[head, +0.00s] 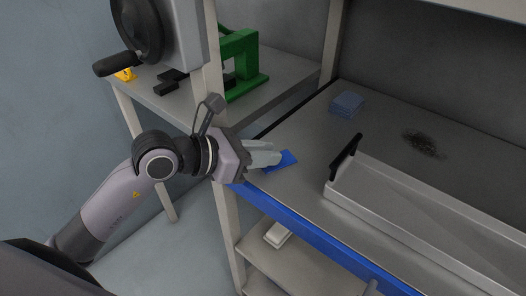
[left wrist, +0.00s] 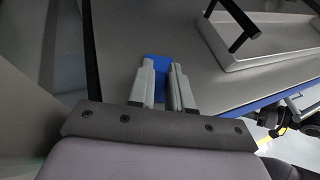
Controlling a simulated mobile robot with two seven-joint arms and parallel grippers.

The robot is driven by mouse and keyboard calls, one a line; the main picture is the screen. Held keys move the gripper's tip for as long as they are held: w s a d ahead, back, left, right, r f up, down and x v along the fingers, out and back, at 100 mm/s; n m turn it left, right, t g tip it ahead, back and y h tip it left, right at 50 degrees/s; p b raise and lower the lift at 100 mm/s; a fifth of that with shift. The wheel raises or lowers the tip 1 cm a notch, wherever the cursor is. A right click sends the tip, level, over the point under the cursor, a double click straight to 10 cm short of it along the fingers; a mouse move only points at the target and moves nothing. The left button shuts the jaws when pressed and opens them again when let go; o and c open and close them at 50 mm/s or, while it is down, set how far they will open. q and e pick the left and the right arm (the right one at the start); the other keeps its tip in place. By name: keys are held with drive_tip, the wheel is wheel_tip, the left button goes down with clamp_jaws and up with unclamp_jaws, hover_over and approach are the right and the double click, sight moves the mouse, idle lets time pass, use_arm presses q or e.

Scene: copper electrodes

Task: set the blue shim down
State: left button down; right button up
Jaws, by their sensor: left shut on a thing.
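The blue shim (head: 289,158) is a thin flat blue plate over the left front part of the grey worktop. My left gripper (head: 276,157) is shut on it from the front left. In the left wrist view the shim (left wrist: 157,61) shows between and beyond the fingertips (left wrist: 161,78). Its near part is hidden by the fingers. It is low over the worktop, but I cannot tell whether it touches. Part of my right arm seems to show at the right edge of the left wrist view; its jaws are not clear.
The grey worktop (head: 300,190) has a blue front edge. A light tray (head: 400,205) with a black handle (head: 344,157) stands right of the shim. A folded blue-grey stack (head: 347,104) lies behind, and a dark smudge (head: 424,143) at the right. A green frame (head: 240,62) stands on the side table.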

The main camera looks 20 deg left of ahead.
use_arm(q)
drive_tip(key=shift+f, duration=0.15)
drive_tip(key=c, duration=1.1)
unclamp_jaws()
drive_tip(key=shift+o, duration=0.2)
drive_tip(key=shift+r, duration=0.25)
drive_tip(key=shift+s+a, duration=0.2)
drive_tip(key=shift+a, duration=0.1)
drive_tip(key=b+v, duration=0.1)
drive_tip(key=v, duration=1)
drive_tip(key=shift+r, duration=0.2)
